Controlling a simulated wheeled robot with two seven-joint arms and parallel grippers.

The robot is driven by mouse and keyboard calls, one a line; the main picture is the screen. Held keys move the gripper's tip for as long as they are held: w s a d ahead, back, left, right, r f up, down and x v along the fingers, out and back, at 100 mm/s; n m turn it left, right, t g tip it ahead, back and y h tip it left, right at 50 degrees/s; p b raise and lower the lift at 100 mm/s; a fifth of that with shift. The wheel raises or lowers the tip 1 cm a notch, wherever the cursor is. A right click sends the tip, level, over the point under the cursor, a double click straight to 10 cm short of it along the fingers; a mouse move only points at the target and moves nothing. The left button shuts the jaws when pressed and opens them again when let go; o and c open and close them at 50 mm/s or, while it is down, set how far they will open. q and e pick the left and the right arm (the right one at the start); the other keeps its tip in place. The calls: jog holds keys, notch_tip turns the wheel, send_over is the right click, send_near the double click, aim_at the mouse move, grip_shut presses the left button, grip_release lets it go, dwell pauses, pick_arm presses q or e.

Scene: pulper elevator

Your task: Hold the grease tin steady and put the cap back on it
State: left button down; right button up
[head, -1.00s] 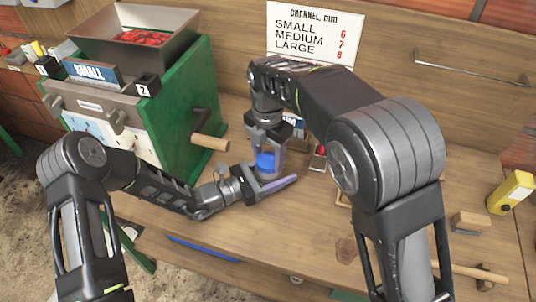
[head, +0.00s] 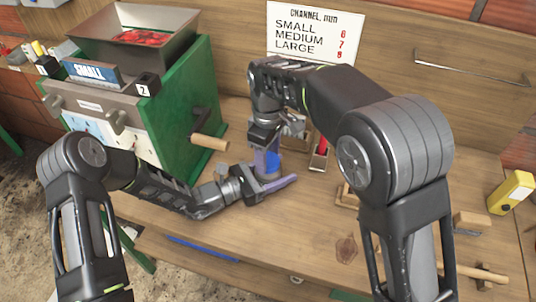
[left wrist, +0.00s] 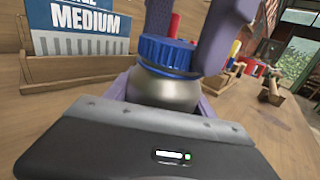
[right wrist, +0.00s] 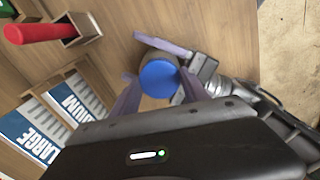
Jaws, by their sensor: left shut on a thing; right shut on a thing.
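The grease tin (left wrist: 165,93) is a rounded grey metal pot, upright between the purple fingers of my left gripper (head: 270,184), which is shut on it just above the bench. The blue ribbed cap (left wrist: 166,52) sits at the tin's mouth, with a thin blue ring under it. My right gripper (head: 268,158) reaches down from above, shut on the cap, one finger on each side. The cap's round top faces the right wrist view (right wrist: 159,79). I cannot tell whether the cap is fully seated. In the head view the fingers hide most of the tin.
A green machine (head: 185,110) with a wooden-handled crank (head: 208,141) stands left of the grippers. A red-handled tool (head: 321,146) in a holder and a box of MEDIUM and LARGE cards (left wrist: 90,30) are close behind.

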jog(key=m, duration=1)
jog(key=shift+w+m, duration=0.1)
jog(key=shift+m, duration=0.2)
jog(key=m, duration=1.1)
jog(key=o, duration=1.5)
jog(key=shift+r, duration=2.2)
